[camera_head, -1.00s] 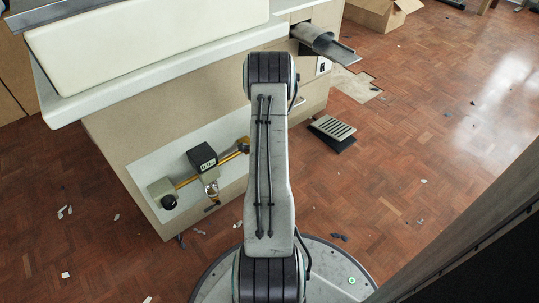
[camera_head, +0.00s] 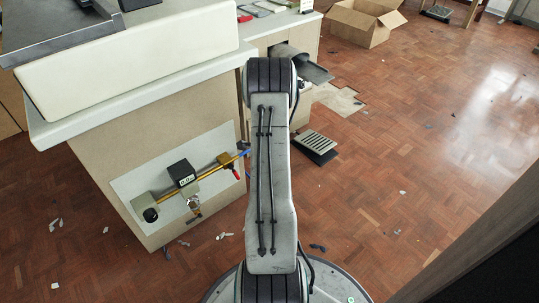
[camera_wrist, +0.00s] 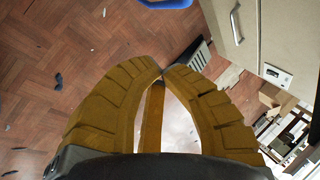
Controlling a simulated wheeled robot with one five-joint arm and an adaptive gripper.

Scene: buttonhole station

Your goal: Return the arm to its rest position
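My arm (camera_head: 270,190) stands up the middle of the head view, with its elbow over the corner of the counter. My gripper (camera_wrist: 162,73) is not visible in the head view. In the wrist view its curved yellow fingers come together at the tips. I see no object held at the tips.
The counter (camera_head: 150,70) stands close on the left. Its front panel carries a brass pipe with a meter (camera_head: 183,174) and a red-handled valve (camera_head: 236,172). A slotted floor unit (camera_head: 315,147) and cardboard box (camera_head: 365,22) lie beyond. Open parquet (camera_head: 400,140) is on the right.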

